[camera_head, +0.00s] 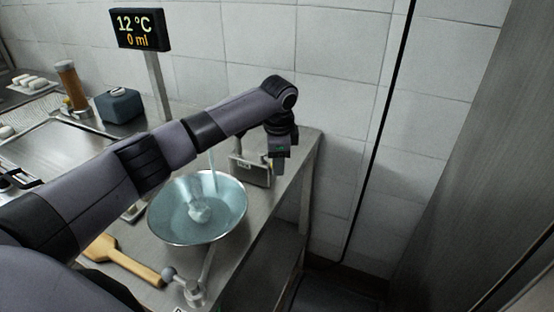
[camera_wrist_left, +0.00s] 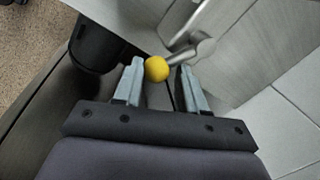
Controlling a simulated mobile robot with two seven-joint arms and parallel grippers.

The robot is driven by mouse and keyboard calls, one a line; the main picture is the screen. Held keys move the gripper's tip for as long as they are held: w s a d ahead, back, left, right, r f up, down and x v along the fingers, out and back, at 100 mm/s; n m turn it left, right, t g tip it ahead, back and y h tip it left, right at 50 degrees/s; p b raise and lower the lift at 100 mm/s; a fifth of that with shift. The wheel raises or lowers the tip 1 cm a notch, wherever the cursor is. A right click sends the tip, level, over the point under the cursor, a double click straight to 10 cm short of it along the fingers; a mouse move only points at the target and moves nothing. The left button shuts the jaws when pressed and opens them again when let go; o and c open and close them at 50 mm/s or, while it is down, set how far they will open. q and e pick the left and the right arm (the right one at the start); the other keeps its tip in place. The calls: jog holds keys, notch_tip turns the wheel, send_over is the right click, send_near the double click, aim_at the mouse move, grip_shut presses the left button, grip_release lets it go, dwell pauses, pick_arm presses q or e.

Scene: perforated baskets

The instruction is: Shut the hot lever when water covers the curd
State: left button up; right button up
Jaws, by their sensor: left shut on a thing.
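A wide metal bowl (camera_head: 160,232) stands on the steel counter and holds bluish water. A pale lump of curd (camera_head: 200,213) lies in the middle; whether its top is fully under water I cannot tell. A thin pale stream (camera_head: 211,160) comes down into the bowl from behind my arm. My left gripper (camera_head: 279,170) is beyond the bowl, at the counter's far right, by a metal box (camera_head: 250,172). In the left wrist view, a yellow ball knob (camera_wrist_left: 157,69) on a metal lever (camera_wrist_left: 185,55) sits between the fingers, which are shut on it. My right gripper is out of view.
A display (camera_head: 140,29) reads 12 °C and 0 ml. A wooden paddle (camera_head: 122,260) and a metal fitting with a ball end (camera_head: 190,288) lie near the bowl's front. A dark container (camera_head: 119,106) and amber cylinder (camera_head: 72,85) stand at the back left.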

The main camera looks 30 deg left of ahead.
pick_arm(q)
jog(key=n, duration=0.1)
jog(key=w+n, duration=0.1)
jog(key=n, duration=0.1)
jog(key=shift+w+a+n+g+y, duration=0.2)
jog(key=shift+a+n+g+y, duration=0.1)
jog(key=shift+y, duration=0.1)
jog(key=shift+w+n, duration=0.45)
jog(key=shift+n, duration=0.75)
jog(key=shift+g, duration=0.3)
jog(key=o, duration=1.2)
jog(key=shift+s+a, duration=0.1)
jog(key=r, duration=0.2)
jog(key=d+r, duration=0.1)
jog(key=r, duration=0.4)
jog(key=shift+s+d+b, duration=0.2)
jog(key=shift+s+b, duration=0.05)
jog(key=shift+b, duration=0.15)
